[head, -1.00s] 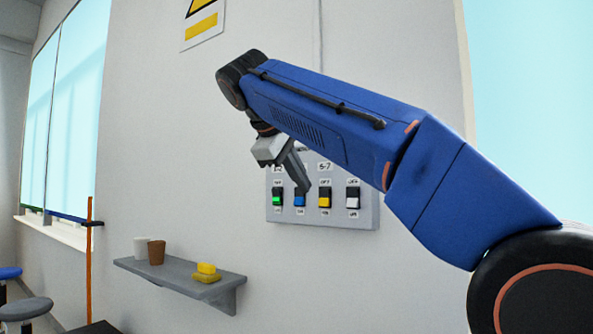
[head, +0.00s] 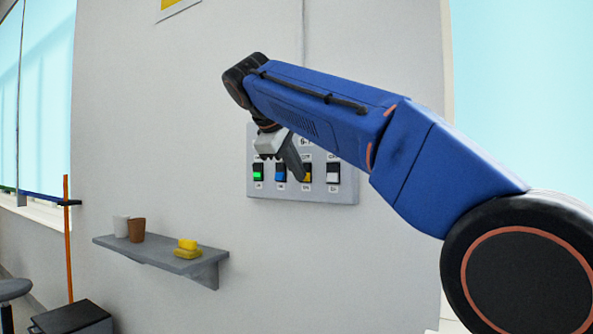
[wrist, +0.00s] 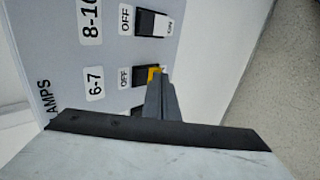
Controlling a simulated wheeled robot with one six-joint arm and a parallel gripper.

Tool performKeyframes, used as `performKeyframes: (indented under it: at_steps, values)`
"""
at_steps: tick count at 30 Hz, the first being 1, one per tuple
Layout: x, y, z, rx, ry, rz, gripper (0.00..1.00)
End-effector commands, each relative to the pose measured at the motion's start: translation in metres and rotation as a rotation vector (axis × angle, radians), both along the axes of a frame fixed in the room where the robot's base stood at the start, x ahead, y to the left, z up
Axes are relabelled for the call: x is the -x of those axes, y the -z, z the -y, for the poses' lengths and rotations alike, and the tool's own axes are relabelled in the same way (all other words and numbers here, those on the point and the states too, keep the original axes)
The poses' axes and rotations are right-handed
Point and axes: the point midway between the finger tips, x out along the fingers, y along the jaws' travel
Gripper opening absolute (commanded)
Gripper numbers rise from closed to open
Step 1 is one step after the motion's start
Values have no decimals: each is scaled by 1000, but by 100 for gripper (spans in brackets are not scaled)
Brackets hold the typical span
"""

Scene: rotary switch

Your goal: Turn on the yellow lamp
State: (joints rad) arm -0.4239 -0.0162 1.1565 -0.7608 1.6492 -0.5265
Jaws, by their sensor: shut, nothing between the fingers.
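The wall panel (head: 348,190) holds a row of rocker switches: green (head: 258,175), blue (head: 280,176), yellow (head: 307,188) and white (head: 333,178). My gripper (head: 302,175) is shut and empty, its fingers in front of the yellow switch and covering part of it. In the wrist view the fingertips (wrist: 155,78) are at the yellow part (wrist: 153,72) of the switch beside the "6-7" label (wrist: 95,84). I cannot tell whether they touch it. The white switch (wrist: 152,23) beside the "8-10" label shows its dark half next to "OFF". No lamp is in view.
A grey shelf (head: 150,257) below left of the panel holds a white cup (head: 121,226), a brown cup (head: 137,230) and yellow blocks (head: 187,249). An orange pole (head: 68,240) and a dark box (head: 72,318) stand at the left.

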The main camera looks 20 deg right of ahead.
Motion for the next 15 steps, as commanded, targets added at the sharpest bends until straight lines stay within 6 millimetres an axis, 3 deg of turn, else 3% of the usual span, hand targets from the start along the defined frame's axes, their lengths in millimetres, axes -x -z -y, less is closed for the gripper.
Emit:
performKeyframes:
  at_steps: [15]
  values:
    - [-2,1,2,29,1,27,0]
